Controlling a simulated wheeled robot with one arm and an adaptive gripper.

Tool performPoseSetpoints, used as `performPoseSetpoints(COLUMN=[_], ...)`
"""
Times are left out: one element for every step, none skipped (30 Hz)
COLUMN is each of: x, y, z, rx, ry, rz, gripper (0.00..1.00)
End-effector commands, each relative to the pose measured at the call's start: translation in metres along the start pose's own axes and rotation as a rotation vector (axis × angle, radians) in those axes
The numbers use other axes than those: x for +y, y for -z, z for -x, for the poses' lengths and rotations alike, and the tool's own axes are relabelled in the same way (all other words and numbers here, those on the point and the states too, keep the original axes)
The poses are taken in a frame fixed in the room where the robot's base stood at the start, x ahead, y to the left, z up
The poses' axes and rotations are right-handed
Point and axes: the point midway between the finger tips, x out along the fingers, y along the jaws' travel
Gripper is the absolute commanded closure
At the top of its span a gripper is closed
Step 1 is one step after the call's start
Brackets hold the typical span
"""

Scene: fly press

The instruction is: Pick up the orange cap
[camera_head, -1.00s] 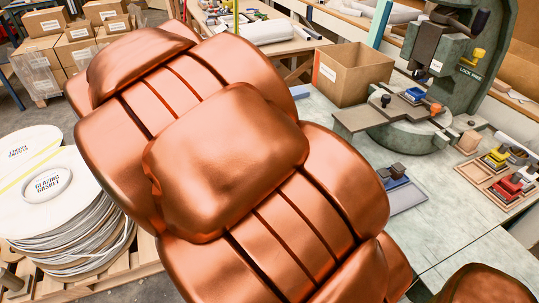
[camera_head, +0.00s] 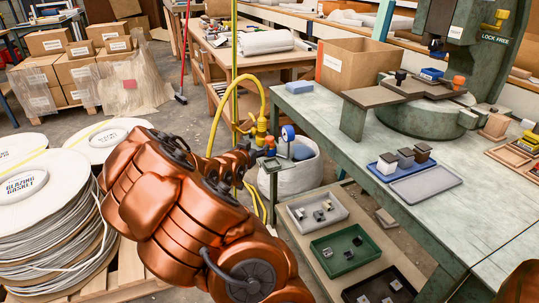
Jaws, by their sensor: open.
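The orange cap (camera_head: 458,82) is a small rounded orange piece at the right edge of the fly press's bed, at upper right. It stands apart from my gripper. My gripper (camera_head: 247,152) is the small dark end of my copper arm, left of the workbench and far from the cap. It is open, and nothing shows between its jaws. Its fingers are small and partly mixed with the yellow hose behind.
The green fly press (camera_head: 478,55) stands on the workbench (camera_head: 330,125). A cardboard box (camera_head: 352,68) is left of it. A blue tray (camera_head: 388,177) with small blocks and an empty grey tray (camera_head: 425,187) lie in front. Cable reels (camera_head: 45,225) stand at left.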

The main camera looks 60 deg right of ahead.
Motion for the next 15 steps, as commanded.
performPoseSetpoints(x=[0.007,0.01,0.013,0.015,0.017,0.018,0.019,0.02,0.02,0.02,0.021,0.021,0.021,0.021,0.021], y=[-0.01,-0.01,-0.009,-0.009,-0.008,-0.007,-0.007,-0.006,-0.006,-0.005,-0.005,-0.004,-0.004,-0.004,-0.003], z=[-0.009,-0.013,-0.016,-0.018,-0.019,-0.021,-0.022,-0.023,-0.024,-0.025,-0.027,-0.029,-0.032,-0.034,-0.037], rx=[0.027,0.043,0.063,0.075,0.084,0.093,0.097,0.1,0.103,0.103,0.104,0.104,0.103,0.104,0.104], ry=[-0.018,-0.025,-0.033,-0.038,-0.042,-0.046,-0.048,-0.05,-0.051,-0.051,-0.052,-0.052,-0.052,-0.052,-0.052], rz=[0.001,0.001,0.001,0.001,0.0,-0.002,-0.002,-0.003,-0.003,-0.004,-0.004,-0.004,-0.004,-0.004,-0.004], gripper=[0.36,0.36,0.36,0.36,0.36,0.36,0.36,0.36,0.36,0.36,0.36,0.36,0.36,0.36,0.36])
